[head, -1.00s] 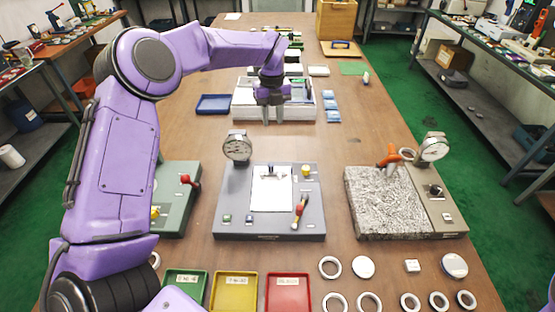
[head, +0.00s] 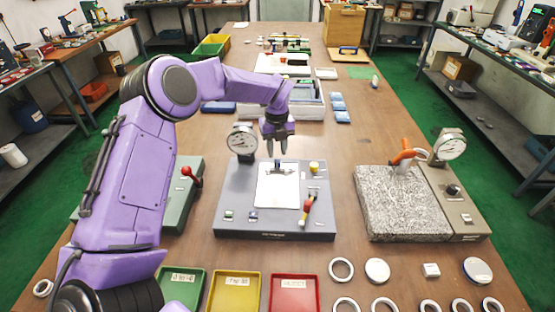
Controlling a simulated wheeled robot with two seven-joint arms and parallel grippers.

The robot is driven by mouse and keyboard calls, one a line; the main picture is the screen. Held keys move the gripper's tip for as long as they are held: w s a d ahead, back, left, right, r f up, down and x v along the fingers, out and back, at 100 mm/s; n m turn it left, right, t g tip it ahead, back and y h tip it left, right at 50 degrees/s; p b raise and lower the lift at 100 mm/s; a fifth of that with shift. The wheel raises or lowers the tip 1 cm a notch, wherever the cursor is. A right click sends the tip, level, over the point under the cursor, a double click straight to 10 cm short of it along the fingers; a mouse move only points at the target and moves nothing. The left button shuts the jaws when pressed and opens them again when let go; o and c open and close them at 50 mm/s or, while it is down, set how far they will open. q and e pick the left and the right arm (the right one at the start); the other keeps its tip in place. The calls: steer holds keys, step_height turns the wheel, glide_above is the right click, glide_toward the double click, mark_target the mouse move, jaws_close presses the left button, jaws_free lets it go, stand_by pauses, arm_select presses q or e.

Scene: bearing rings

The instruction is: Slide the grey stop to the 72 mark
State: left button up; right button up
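The grey fixture (head: 230,200) stands in the middle of the table, with a white plate (head: 277,192) on its top. A small dark grey piece at the far end of the plate looks like the grey stop (head: 284,170); it is partly behind my fingertips. Its scale and the 72 mark are too small to read. My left gripper (head: 276,154) points down just above the stop, its two fingers apart with nothing visible between them. I cannot tell whether they touch the stop. My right gripper is out of view.
A dial gauge (head: 242,140) stands close left of my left gripper. A yellow knob (head: 314,167) and a red-handled lever (head: 307,207) are on the fixture's right. A speckled block (head: 400,203) stands right; green, yellow and red trays (head: 293,309) and several rings lie in front.

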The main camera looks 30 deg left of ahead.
mark_target(277, 161)
arm_select(q)
step_height(277, 161, down, 4)
steer(key=shift+w+f+p, duration=0.15)
steer(key=shift+f+p, duration=0.1)
steer(key=shift+p, duration=0.15)
steer(key=shift+f, duration=0.25)
steer(key=shift+c, duration=0.3)
jaws_close()
steer(key=shift+s+d+f+b, duration=0.1)
steer(key=shift+s+f+b, duration=0.15)
steer(key=shift+b, duration=0.3)
steer(key=shift+s+d, duration=0.1)
steer(key=shift+s+r, duration=0.1)
steer(key=shift+r, duration=0.15)
steer(key=shift+o, duration=0.3)
jaws_free()
